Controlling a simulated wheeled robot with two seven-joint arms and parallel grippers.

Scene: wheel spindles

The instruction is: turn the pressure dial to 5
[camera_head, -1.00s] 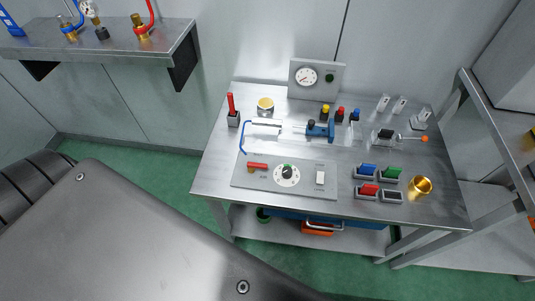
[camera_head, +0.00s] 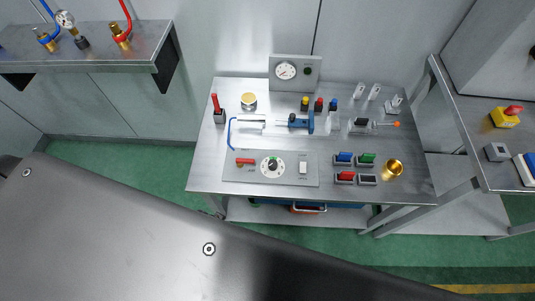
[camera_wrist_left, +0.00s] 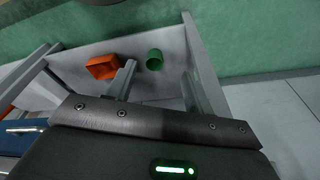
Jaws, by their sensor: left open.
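The dial (camera_head: 272,166) is a white disc with a dark knob and a green mark at its top. It sits on a grey panel (camera_head: 232,172) at the table's front left in the head view. Its numbers are too small to read. A round gauge (camera_head: 286,71) stands on an upright plate at the back. My left gripper (camera_wrist_left: 158,67) shows in the left wrist view, open and empty, its fingers above the low shelf. It is away from the dial, which that view does not show. My right gripper is not in view.
A red lever (camera_head: 245,161) and a white switch (camera_head: 303,168) flank the dial. A blue clamp (camera_head: 310,121), coloured blocks and a brass cup (camera_head: 392,169) share the table. In the wrist view, an orange bin (camera_wrist_left: 103,67) and green cup (camera_wrist_left: 155,60) sit on the shelf.

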